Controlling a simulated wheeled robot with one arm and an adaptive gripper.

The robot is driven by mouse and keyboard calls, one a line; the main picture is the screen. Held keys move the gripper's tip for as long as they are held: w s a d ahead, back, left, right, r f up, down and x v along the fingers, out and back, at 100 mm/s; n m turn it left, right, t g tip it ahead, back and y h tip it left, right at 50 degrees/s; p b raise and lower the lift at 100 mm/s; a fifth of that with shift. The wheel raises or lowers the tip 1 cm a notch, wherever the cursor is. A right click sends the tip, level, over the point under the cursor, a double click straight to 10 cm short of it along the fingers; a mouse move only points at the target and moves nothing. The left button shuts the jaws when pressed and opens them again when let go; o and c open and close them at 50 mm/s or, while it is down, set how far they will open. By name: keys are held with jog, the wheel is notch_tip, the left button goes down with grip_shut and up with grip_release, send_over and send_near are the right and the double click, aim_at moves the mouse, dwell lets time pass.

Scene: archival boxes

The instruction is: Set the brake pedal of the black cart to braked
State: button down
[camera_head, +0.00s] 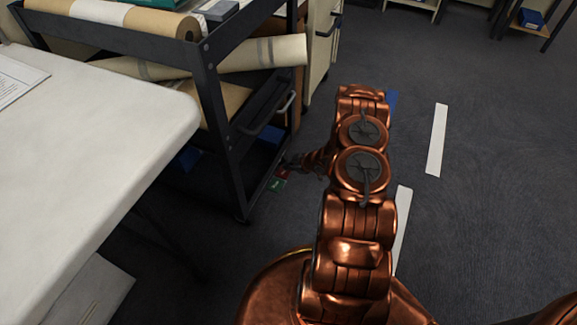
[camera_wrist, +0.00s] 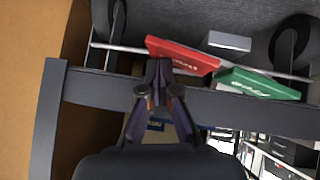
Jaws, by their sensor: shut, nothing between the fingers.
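The black cart (camera_head: 213,110) stands at the left in the head view, and its dark lower frame bar (camera_wrist: 105,88) crosses the wrist view. A red pedal plate (camera_wrist: 185,56) and a green pedal plate (camera_wrist: 258,83), both with white lettering, sit side by side at that bar. The green plate (camera_head: 279,184) also shows low by the cart in the head view. My gripper (camera_wrist: 158,66) is shut and empty, its tips overlapping the left part of the red plate in the wrist view. I cannot tell whether they touch. In the head view my gripper (camera_head: 288,164) is small and dark beside the cart.
A white table (camera_head: 120,115) fills the left of the head view. The cart carries rolls (camera_head: 160,22). Cart wheels (camera_wrist: 294,40) flank the pedals, with a grey block (camera_wrist: 229,42) between. Open carpet (camera_head: 490,170) with white floor strips (camera_head: 437,140) lies to the right.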

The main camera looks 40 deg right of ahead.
jog(key=r, duration=0.1)
jog(key=r+p, duration=0.1)
jog(key=r, duration=0.1)
jog(key=r+p, duration=0.1)
jog(key=shift+w+d+r, duration=0.25)
jog(key=shift+d+r, duration=0.1)
jog(key=shift+d, duration=0.05)
jog(key=s+d+r+p, duration=0.2)
jog(key=s+d+r, duration=0.2)
jog(key=s+r, duration=0.1)
jog(key=shift+s+d+r, duration=0.15)
jog(key=shift+d+r, duration=0.15)
jog(key=shift+r, duration=0.2)
